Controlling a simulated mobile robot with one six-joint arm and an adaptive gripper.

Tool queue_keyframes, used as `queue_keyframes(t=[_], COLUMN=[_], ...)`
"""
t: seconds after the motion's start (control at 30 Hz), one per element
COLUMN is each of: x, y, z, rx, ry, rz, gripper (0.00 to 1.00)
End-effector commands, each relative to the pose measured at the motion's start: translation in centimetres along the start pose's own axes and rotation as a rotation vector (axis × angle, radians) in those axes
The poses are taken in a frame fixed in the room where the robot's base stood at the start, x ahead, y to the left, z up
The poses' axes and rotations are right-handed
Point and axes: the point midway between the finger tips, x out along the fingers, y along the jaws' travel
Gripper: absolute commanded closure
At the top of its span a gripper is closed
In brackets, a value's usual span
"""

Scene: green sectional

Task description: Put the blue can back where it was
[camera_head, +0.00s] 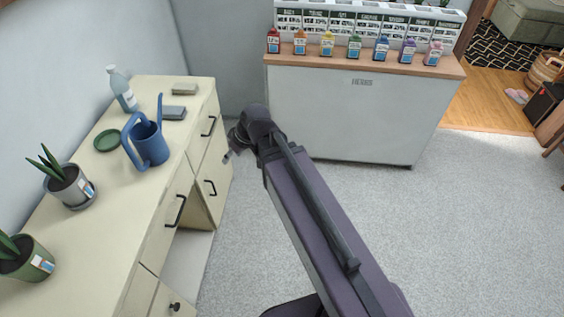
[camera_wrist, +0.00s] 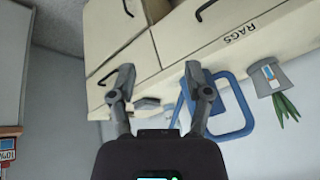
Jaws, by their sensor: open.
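The blue can (camera_head: 150,145), a watering can with a handle and spout, stands upright on the cream counter (camera_head: 120,215) at the left. It also shows in the wrist view (camera_wrist: 243,112), to the right and partly behind a finger. My gripper (camera_head: 232,152) is beyond the counter's right edge, apart from the can. In the wrist view my gripper (camera_wrist: 160,82) has its fingers spread, with nothing held between them. A flat green disc (camera_head: 108,140) lies on the counter just left of the can.
A bottle (camera_head: 122,90), grey blocks (camera_head: 173,112) and potted plants (camera_head: 72,188) share the counter. Drawers with black handles face the floor. A white cabinet (camera_head: 350,110) with a row of small coloured bottles stands behind. Grey floor (camera_head: 470,220) is clear at right.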

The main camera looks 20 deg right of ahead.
Motion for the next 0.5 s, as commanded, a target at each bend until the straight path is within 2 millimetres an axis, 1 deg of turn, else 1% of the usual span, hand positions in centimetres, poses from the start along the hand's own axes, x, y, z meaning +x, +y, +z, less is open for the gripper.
queue_keyframes(t=[0.03,0.1,0.2,0.33,0.4,0.5], x=[-0.7,-1.5,-2.8,-4.2,-4.6,-4.9], y=[1.7,3.7,6.0,7.9,8.4,8.8], z=[1.9,4.4,7.4,10.0,10.8,11.3], rx=[0.080,0.194,0.339,0.474,0.516,0.545], ry=[-0.055,-0.132,-0.218,-0.288,-0.308,-0.321], rz=[0.045,0.112,0.205,0.295,0.325,0.345], gripper=[0.36,0.36,0.36,0.36,0.36,0.36])
